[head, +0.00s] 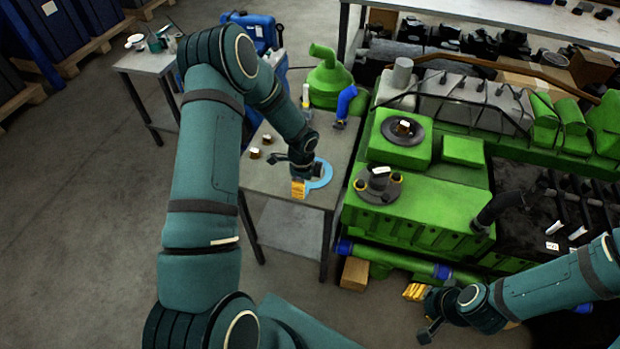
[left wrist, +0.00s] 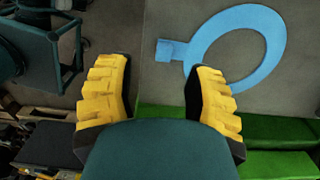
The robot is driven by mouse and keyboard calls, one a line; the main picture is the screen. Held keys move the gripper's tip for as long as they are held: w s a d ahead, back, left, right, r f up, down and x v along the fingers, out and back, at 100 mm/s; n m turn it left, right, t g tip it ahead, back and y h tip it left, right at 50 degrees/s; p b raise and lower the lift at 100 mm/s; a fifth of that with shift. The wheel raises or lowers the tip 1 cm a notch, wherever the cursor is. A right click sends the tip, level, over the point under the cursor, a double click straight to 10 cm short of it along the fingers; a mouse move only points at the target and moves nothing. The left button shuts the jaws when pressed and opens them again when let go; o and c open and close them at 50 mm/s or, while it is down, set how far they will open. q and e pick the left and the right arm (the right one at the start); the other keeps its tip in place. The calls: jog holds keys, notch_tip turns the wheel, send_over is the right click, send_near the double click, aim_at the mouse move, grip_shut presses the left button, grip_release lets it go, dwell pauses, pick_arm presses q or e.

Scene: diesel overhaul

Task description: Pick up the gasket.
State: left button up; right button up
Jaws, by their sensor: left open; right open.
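The gasket is a flat light-blue ring with a small square tab. In the head view the gasket (head: 322,174) lies on the grey table (head: 290,200) near its right edge, partly hidden by my left gripper (head: 298,189). In the left wrist view the gasket (left wrist: 268,85) is at the upper right, its tab pointing left between the yellow fingers. My left gripper (left wrist: 160,65) is open and empty, with its right finger overlapping the ring's lower left in the picture. My right gripper (head: 414,293) is open, low beside the green engine and away from the gasket.
The green engine (head: 415,215) stands just right of the table. A cardboard box (head: 355,273) lies on the floor below.

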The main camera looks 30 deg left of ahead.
pick_arm(q)
jog(key=f, duration=0.5)
jog(key=shift+w+b, duration=0.2)
jog(key=shift+b, duration=0.1)
jog(key=shift+r, duration=0.1)
grip_shut()
